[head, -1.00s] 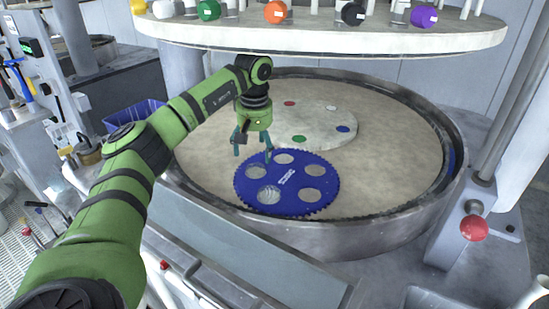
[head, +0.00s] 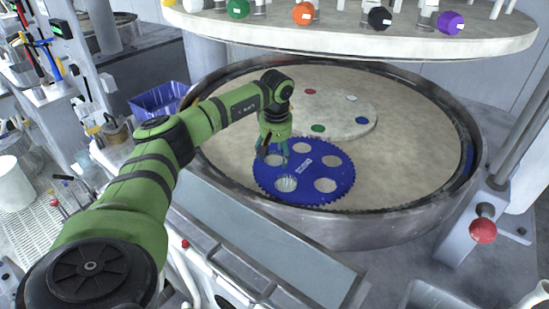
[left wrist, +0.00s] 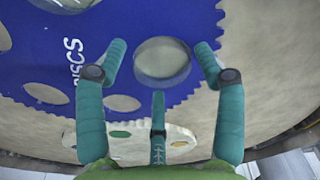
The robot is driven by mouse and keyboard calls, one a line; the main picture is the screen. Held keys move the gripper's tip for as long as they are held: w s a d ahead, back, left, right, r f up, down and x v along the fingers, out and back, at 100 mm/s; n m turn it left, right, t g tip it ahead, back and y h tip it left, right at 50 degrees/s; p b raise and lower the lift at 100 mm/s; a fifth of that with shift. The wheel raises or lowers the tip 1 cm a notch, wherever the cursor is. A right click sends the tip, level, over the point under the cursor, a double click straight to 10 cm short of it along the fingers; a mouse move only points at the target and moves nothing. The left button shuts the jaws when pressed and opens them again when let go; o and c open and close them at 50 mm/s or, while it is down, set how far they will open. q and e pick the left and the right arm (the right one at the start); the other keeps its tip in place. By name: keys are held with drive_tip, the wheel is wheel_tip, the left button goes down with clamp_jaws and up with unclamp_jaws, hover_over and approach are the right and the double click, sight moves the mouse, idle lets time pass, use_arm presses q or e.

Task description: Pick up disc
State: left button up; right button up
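A blue toothed carrier plate (head: 328,165) with several round holes lies on the beige platen (head: 420,165). In the left wrist view the carrier (left wrist: 45,45) fills the upper left. A greyish, glassy round disc (left wrist: 162,62) sits in a hole near its toothed edge. Another glassy disc (head: 286,184) shows in the front hole in the head view. My left gripper (head: 272,158) points down over the carrier's left rear part. Its three fingers (left wrist: 160,85) are spread around the disc's hole and hold nothing. Whether the fingertips touch the carrier is unclear. My right gripper is out of view.
A pale round plate (head: 345,118) with coloured dots lies behind the carrier. The platen's raised metal rim (head: 370,230) surrounds it. An upper plate (head: 350,36) with coloured knobs hangs above the rear. A red ball knob (head: 483,231) stands at right, a blue basket (head: 160,98) at left.

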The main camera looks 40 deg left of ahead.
use_arm(q)
drive_tip(key=shift+s+f, duration=0.1)
drive_tip(key=shift+f, duration=0.05)
drive_tip(key=c, duration=0.5)
